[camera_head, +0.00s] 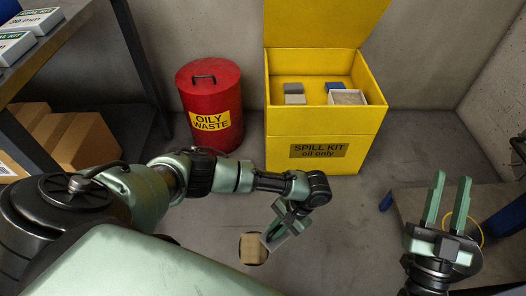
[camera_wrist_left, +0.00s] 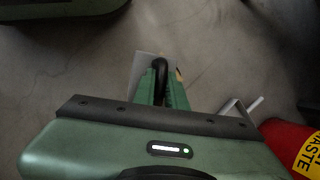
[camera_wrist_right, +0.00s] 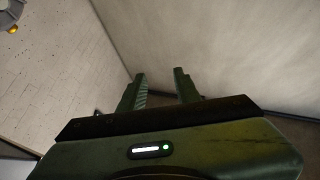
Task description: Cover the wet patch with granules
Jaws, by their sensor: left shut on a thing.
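On the floor in the head view lies a small dark patch (camera_head: 241,240), largely covered by a tan layer of granules (camera_head: 253,250). My left gripper (camera_head: 277,228) is just right of and above it, shut on a grey scoop-like tool (camera_head: 275,243). In the left wrist view the tool's pale plate (camera_wrist_left: 141,68) and black handle (camera_wrist_left: 159,66) show at the fingers; its contents cannot be made out. A white-rimmed box of grey-tan granules (camera_head: 347,98) sits in the yellow spill kit bin (camera_head: 320,152). My right gripper (camera_head: 452,178) is open and empty at the right.
A red oily waste can (camera_head: 205,105) stands left of the bin. Grey blocks (camera_head: 294,99) and a blue block (camera_head: 334,87) are inside the bin. A low grey platform (camera_head: 408,203) is at the right. Floor before the bin is clear.

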